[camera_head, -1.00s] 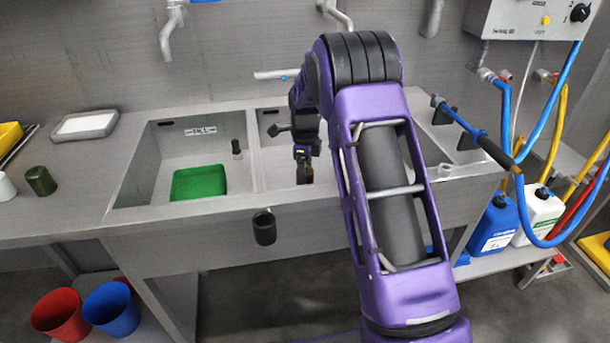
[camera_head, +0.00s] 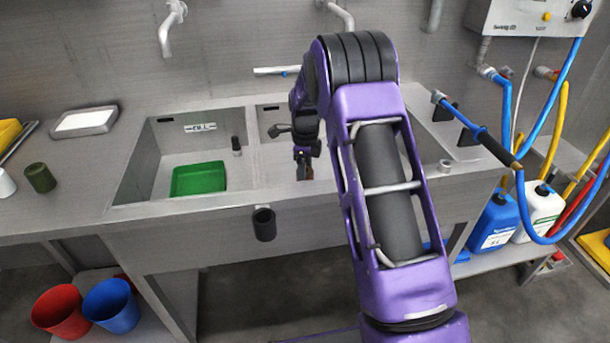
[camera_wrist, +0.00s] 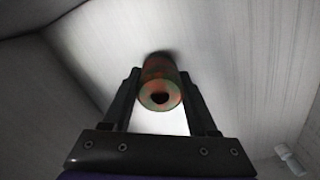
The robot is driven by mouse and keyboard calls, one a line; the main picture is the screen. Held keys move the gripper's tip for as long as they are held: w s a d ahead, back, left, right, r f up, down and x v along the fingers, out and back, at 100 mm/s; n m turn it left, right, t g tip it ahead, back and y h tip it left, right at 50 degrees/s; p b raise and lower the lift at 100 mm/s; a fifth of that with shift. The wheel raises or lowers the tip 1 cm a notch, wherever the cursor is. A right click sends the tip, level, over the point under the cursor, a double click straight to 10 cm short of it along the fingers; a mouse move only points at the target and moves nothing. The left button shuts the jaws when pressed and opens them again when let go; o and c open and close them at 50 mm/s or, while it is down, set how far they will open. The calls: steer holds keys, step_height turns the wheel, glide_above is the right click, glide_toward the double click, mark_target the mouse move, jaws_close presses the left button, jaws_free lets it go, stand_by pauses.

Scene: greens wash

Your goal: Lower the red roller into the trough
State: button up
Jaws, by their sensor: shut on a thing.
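My gripper (camera_wrist: 160,78) is shut on the roller (camera_wrist: 159,94) in the wrist view. The roller is a short cylinder, mottled red and greenish, with a dark hole in its near end; it lies between the two black fingers. A pale, smooth metal surface of the trough (camera_wrist: 235,60) fills the view behind it. In the head view my gripper (camera_head: 303,160) points down inside the right basin of the steel sink (camera_head: 268,150). My arm hides much of that basin, and the roller is hard to make out there. I cannot tell whether the roller touches the trough floor.
The left basin holds a green tray (camera_head: 198,178) and a small dark cylinder (camera_head: 236,146). A dark cup (camera_head: 264,224) hangs on the sink front. A spray lance with a blue hose (camera_head: 470,125) lies at the right. A divider separates the basins.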

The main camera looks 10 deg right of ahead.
steer(key=shift+f, duration=0.5)
stand_by(0.3)
steer(key=o, duration=1.5)
